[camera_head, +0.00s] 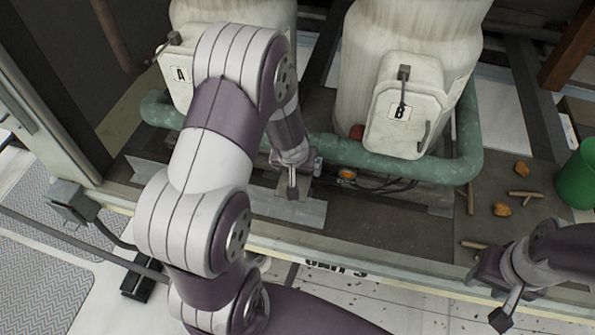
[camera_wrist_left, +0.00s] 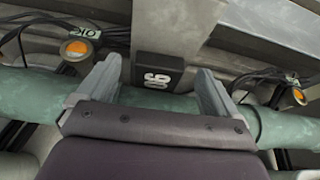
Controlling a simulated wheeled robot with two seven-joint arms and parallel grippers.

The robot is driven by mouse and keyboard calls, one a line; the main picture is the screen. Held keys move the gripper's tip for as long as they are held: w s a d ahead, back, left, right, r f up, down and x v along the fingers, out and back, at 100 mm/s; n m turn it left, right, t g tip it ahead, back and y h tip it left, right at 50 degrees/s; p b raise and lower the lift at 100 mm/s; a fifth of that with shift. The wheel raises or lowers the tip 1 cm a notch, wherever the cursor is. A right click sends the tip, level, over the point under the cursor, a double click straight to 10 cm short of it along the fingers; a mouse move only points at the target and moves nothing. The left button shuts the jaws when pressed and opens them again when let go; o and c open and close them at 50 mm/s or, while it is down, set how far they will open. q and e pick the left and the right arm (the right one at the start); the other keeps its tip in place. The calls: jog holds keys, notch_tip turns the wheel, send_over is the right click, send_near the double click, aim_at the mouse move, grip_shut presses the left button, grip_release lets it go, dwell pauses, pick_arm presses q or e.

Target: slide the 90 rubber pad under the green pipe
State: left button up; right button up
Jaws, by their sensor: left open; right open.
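The rubber pad (camera_wrist_left: 157,74) is a dark block with a white 90, upside down in that view. It lies between my left gripper's (camera_wrist_left: 158,66) spread fingers, next to the pipe; I cannot tell whether it touches either. In the head view my left gripper (camera_head: 292,184) is low by the pipe, partly hidden by its arm. My right gripper (camera_head: 504,314) is open and empty at the lower right.
Tanks with boxes marked A (camera_head: 181,74) and B (camera_head: 404,112) stand behind the pipe. Orange round parts (camera_wrist_left: 77,49) and cables sit close on both sides. A metal angle strip (camera_head: 275,207) lies in front. Leaves, sticks and a green bucket (camera_head: 577,178) are at right.

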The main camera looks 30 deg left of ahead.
pick_arm(q)
jog(key=shift+w+f, duration=0.2)
jog(key=shift+f, duration=0.55)
pick_arm(e)
jog(key=shift+s+f, duration=0.1)
jog(key=shift+f, duration=0.15)
pick_arm(q)
jog(key=shift+c, duration=0.3)
